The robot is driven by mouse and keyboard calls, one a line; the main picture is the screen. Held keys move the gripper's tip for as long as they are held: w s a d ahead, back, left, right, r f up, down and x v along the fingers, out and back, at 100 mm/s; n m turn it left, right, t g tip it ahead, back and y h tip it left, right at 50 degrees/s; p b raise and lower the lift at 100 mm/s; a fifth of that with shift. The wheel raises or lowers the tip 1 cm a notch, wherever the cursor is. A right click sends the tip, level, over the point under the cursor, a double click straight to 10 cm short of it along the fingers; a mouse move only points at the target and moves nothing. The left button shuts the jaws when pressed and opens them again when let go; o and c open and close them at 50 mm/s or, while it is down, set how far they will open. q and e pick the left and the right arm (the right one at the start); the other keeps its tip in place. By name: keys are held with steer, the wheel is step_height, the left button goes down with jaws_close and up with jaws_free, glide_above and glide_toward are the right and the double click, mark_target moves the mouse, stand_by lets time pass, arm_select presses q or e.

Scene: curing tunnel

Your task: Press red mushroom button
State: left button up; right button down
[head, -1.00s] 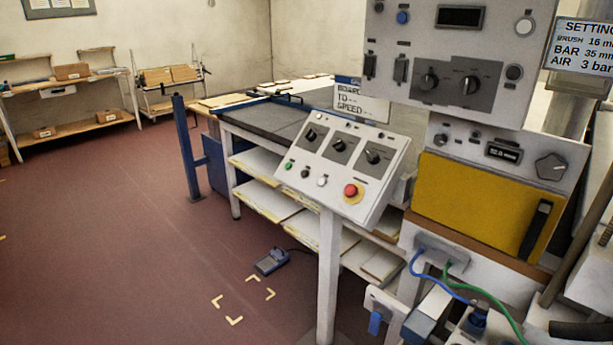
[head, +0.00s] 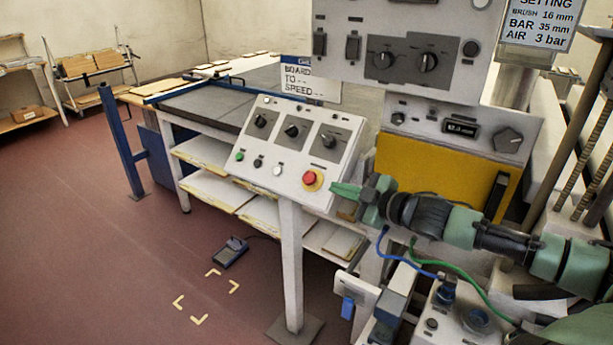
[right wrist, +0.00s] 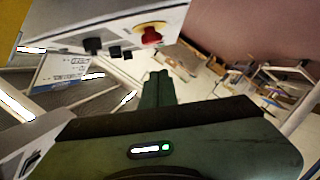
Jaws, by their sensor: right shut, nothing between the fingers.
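The red mushroom button (head: 309,178) sits on a yellow ring at the lower right of the white slanted control panel (head: 277,190). My right gripper (head: 334,188) is shut and empty. Its green fingertips are just right of the button in the head view, apart from it as far as I can tell. In the right wrist view the button (right wrist: 150,34) shows above the shut fingers (right wrist: 157,75), with a gap between. My left gripper is not in view.
The panel stands on a white post (head: 291,265). A yellow-fronted machine (head: 430,170) is behind my right arm. A grey cabinet with knobs (head: 400,50) hangs above. Blue and green cables (head: 460,275) run below the arm.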

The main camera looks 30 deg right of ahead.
steer(key=shift+w+a+r+n+y, duration=0.15)
steer(key=shift+r, duration=0.4)
steer(key=shift+w+a+r+n+y, duration=0.1)
steer(key=shift+a+r+n+y, duration=0.05)
steer(key=shift+r, duration=0.35)
steer(key=shift+w, duration=0.15)
steer(key=p, duration=0.2)
glide_above(309, 178)
steer(key=s+a, duration=0.3)
steer(key=s, duration=0.1)
steer(key=shift+f, duration=0.65)
steer(key=d+f, duration=0.1)
steer(key=w+d+f, duration=0.1)
steer(key=shift+w+f, duration=0.2)
steer(key=shift+f, duration=0.15)
steer(key=shift+d+f+p, duration=0.3)
steer(key=shift+f, duration=0.05)
